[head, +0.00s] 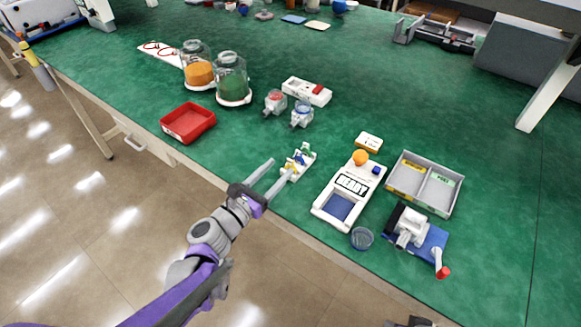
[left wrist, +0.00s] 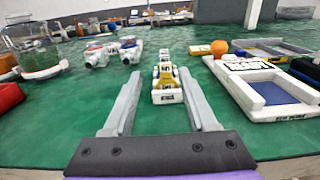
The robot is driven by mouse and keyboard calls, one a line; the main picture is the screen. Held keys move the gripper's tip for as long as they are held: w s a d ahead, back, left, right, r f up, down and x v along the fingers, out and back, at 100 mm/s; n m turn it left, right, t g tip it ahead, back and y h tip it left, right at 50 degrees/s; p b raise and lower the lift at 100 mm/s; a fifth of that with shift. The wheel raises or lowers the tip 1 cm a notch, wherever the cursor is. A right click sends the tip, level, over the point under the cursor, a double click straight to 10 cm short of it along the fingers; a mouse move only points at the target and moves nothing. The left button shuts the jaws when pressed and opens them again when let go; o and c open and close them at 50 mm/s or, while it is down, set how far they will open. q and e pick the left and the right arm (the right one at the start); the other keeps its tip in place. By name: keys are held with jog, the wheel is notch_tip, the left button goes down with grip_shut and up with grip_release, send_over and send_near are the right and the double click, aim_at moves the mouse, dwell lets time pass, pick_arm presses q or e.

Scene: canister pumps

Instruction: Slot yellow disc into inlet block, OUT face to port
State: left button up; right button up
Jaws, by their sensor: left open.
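A small white rack (head: 290,174) stands near the table's front edge with small yellow, blue and green parts in it. A yellow part (head: 291,168), perhaps the yellow disc, is among them; it also shows in the left wrist view (left wrist: 157,73). My left gripper (head: 279,180) is open and empty, its fingers pointing at the rack, which appears between the fingertips in the left wrist view. A grey-white block unit (head: 410,226) with a red-knobbed crank stands on a blue base at the right; I cannot tell if it is the inlet block. A dark part at the bottom edge may be my right gripper (head: 410,322).
A white READY device (head: 334,207) with an orange ball is right of the rack.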

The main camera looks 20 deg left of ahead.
aim_at(289, 162)
pick_arm(q)
jog(key=x, duration=0.2)
jog(key=b+x, duration=0.1)
jog(key=x, duration=0.2)
jog(key=shift+d+f, duration=0.1)
jog(key=shift+d, duration=0.35)
grip_shut()
